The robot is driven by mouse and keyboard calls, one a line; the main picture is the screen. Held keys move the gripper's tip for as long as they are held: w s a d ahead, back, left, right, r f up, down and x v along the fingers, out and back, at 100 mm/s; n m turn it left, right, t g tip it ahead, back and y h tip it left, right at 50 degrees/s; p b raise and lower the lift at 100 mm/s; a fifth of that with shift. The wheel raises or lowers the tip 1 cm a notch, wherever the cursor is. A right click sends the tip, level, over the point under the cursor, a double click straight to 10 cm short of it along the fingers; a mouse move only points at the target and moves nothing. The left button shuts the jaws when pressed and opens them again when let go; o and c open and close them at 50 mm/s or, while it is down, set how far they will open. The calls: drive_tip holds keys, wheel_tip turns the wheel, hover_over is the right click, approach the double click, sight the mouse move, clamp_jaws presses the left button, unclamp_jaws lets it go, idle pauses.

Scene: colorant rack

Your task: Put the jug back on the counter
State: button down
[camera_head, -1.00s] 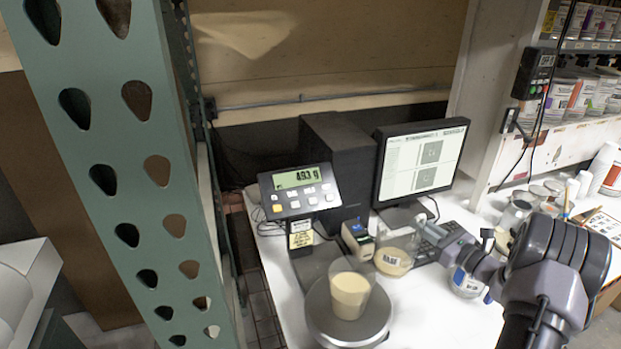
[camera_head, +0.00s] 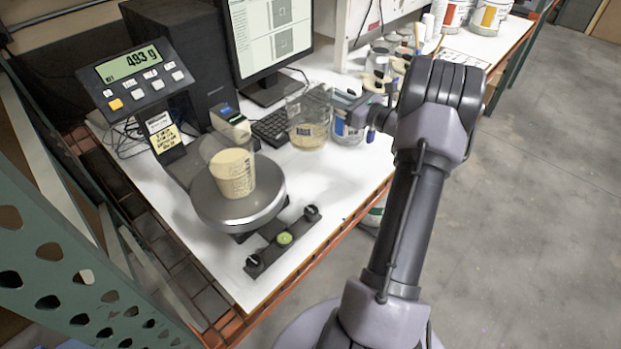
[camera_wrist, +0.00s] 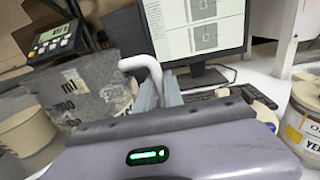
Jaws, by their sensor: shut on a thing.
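The jug (camera_head: 309,112) is clear, with dark markings and some beige contents low inside. It is on or just above the white counter (camera_head: 235,260), right of the keyboard; contact with the counter is not clear. In the wrist view the jug (camera_wrist: 88,88) is close by on the left, with its pale handle (camera_wrist: 143,66) rising toward my fingers. My gripper (camera_head: 362,108) reaches in from the right at the jug's side. In the wrist view my gripper (camera_wrist: 160,92) is shut on the handle; the exact grip is partly hidden behind the gripper body.
A beige-filled cup (camera_head: 233,174) stands on the round scale (camera_head: 225,208), whose display (camera_head: 128,64) reads 493 g. A labelled can (camera_head: 347,128) is close on the jug's right. The counter's front right is mostly clear.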

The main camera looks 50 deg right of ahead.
drive_tip(key=shift+m+h, duration=0.3)
drive_tip(key=f+b, duration=0.1)
drive_tip(key=f, duration=0.2)
drive_tip(key=s+d+f+b, duration=0.1)
drive_tip(key=f+b, duration=0.1)
drive_tip(key=f, duration=0.2)
drive_tip(key=f+b, duration=0.1)
drive_tip(key=f, duration=0.3)
drive_tip(key=shift+s+d+f+b, duration=0.15)
drive_tip(key=shift+s+d+b, duration=0.2)
drive_tip(key=shift+d, duration=0.05)
drive_tip(key=c, duration=1.9)
unclamp_jaws()
drive_tip(key=shift+f, duration=0.1)
drive_tip(key=o, duration=0.4)
drive_tip(key=shift+o, duration=0.2)
